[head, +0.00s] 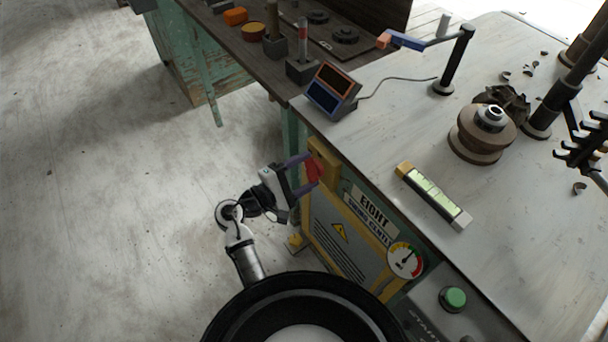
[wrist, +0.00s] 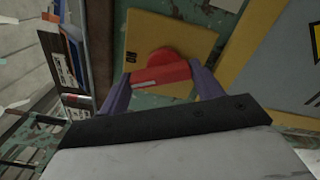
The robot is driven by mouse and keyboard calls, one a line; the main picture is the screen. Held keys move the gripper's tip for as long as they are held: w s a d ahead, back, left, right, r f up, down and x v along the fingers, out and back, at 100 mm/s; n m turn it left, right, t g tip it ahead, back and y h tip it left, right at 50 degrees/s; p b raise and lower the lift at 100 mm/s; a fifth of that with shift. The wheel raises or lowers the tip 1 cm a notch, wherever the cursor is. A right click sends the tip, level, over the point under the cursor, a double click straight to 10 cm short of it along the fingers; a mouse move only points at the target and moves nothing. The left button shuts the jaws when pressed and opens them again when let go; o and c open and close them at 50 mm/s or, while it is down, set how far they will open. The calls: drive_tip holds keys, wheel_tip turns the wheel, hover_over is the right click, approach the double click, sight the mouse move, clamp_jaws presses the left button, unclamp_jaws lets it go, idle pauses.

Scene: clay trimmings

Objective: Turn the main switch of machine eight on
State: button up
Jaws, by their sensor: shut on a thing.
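The main switch is a red rotary handle (head: 314,169) on a yellow plate (head: 324,158), on the front of the machine labelled EIGHT (head: 375,208). In the wrist view the red handle (wrist: 161,77) lies nearly level across the picture, with a pale mark on its face. The yellow plate (wrist: 200,40) behind it bears dark lettering, partly hidden by the handle. My gripper (head: 305,172) reaches the switch from the left. Its purple fingers stand at both ends of the handle, shut on it, as the wrist view shows (wrist: 161,88).
A gauge (head: 405,261) and a green button (head: 453,298) are on the machine's front, to the right. The tabletop above holds a two-panel box (head: 332,90), a level-like bar (head: 433,196) and a round spool (head: 482,135). The floor at left is clear.

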drive_tip(key=m+b, duration=0.3)
drive_tip(key=m, duration=0.2)
drive_tip(key=shift+s+d, duration=0.1)
drive_tip(key=shift+m+b, duration=0.3)
idle(0.4)
drive_tip(key=o, duration=1)
drive_tip(key=b+v, duration=0.1)
drive_tip(key=v, duration=1.3)
drive_tip(key=shift+r, duration=0.1)
